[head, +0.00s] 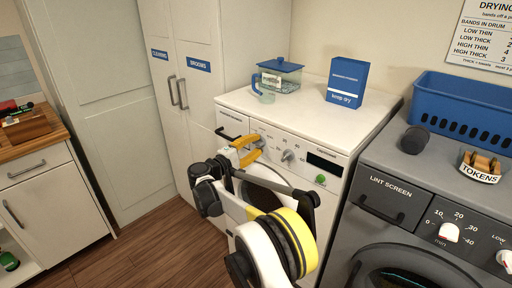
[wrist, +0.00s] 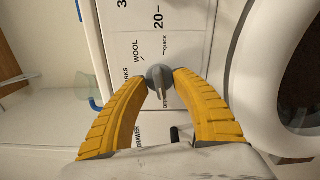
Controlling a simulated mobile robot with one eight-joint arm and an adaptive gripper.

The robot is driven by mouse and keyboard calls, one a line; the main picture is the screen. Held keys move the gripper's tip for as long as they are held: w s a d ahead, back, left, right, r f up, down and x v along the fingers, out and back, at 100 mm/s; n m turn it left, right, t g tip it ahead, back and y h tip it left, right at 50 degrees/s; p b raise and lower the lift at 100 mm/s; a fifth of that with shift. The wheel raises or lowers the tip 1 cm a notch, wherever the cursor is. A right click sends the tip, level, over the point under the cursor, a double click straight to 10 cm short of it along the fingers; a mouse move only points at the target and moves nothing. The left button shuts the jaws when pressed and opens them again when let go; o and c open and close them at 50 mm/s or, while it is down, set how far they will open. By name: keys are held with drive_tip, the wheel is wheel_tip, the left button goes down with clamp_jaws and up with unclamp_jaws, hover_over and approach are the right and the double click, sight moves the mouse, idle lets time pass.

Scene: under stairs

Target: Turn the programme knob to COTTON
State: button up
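The programme knob (wrist: 159,76) is a small grey dial on the white washing machine's panel. In the wrist view its ridge points down, close to the OFF label. WOOL and QUICK show around it; I cannot read COTTON. My gripper (wrist: 161,79) has its two yellow fingertips on either side of the knob, apparently touching it. In the head view my gripper (head: 250,149) is at the left part of the panel of the washing machine (head: 235,106), and its fingers mostly hide the knob.
A second grey knob (head: 288,155) sits right of my gripper, then a dark display (head: 325,164) and a green button (head: 320,180). A glass container (head: 280,77), a cup (head: 263,90) and a blue box (head: 347,82) stand on top. A grey dryer (head: 400,190) is at right.

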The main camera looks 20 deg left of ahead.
clamp_jaws()
drive_tip(key=shift+m, duration=0.4)
drive_tip(key=m, duration=0.3)
drive_tip(key=shift+m, duration=0.4)
drive_tip(key=m, duration=0.4)
drive_tip(key=shift+m, duration=0.7)
unclamp_jaws()
